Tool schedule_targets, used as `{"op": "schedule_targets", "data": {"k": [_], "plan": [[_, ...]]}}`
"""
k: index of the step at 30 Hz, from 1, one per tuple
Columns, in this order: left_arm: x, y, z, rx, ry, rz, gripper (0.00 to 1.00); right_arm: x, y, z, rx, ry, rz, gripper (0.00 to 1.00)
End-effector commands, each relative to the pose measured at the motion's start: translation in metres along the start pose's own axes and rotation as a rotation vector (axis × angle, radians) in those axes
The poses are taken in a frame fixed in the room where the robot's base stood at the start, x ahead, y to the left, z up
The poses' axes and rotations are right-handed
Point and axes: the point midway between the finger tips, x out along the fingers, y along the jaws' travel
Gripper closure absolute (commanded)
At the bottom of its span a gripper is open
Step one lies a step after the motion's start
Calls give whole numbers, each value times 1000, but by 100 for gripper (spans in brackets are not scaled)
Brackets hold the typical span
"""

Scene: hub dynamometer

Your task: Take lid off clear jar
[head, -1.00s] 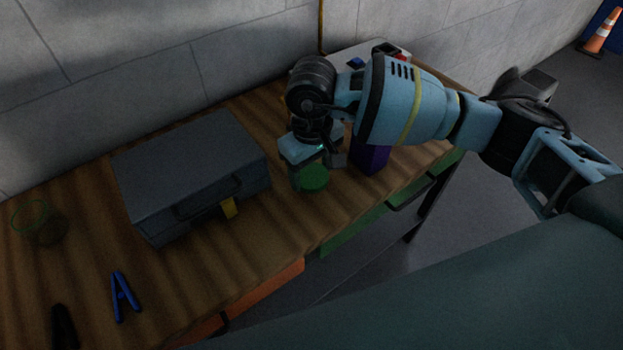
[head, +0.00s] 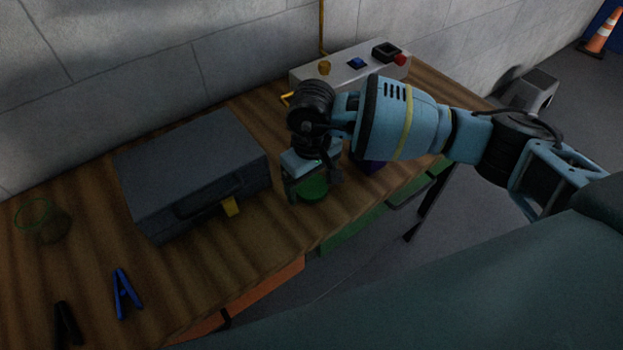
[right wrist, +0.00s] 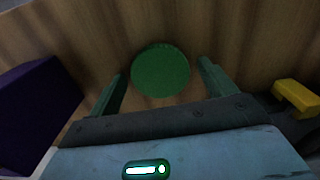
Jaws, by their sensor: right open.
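A clear jar (head: 52,228) with a green ring at its top stands at the far left of the table in the head view; it is dim, and I see no solid lid on it. A round green lid (head: 315,188) is at my right gripper (head: 312,188), in front of the purple block. In the right wrist view the green lid (right wrist: 161,70) lies between the two spread fingers (right wrist: 162,85), with a gap on each side. The right gripper is open. I cannot tell whether the lid rests directly on the wood. My left gripper is not in view.
A purple block (head: 371,167) is close on the right. Behind is a grey control box (head: 345,72). Blue (head: 126,295) and black (head: 66,325) clamps lie front left.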

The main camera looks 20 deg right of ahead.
Motion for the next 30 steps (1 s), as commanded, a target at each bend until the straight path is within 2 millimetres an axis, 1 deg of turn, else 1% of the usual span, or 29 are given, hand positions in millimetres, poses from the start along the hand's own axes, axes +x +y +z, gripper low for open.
{"op": "schedule_targets", "data": {"k": [4,8,11,18,21,24,30], "plan": [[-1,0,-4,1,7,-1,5,-4,0,0,1,2,1,17],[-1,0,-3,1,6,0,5,-16,0,-1,-1,5,0,17],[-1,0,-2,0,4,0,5,-34,0,-1,-1,5,1,17],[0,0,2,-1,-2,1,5,-82,0,-1,0,3,1,17],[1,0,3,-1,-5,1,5,-98,0,-1,0,2,1,17],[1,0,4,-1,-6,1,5,-111,0,-1,1,2,1,17],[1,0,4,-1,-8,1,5,-123,0,0,0,0,1,17]]}}
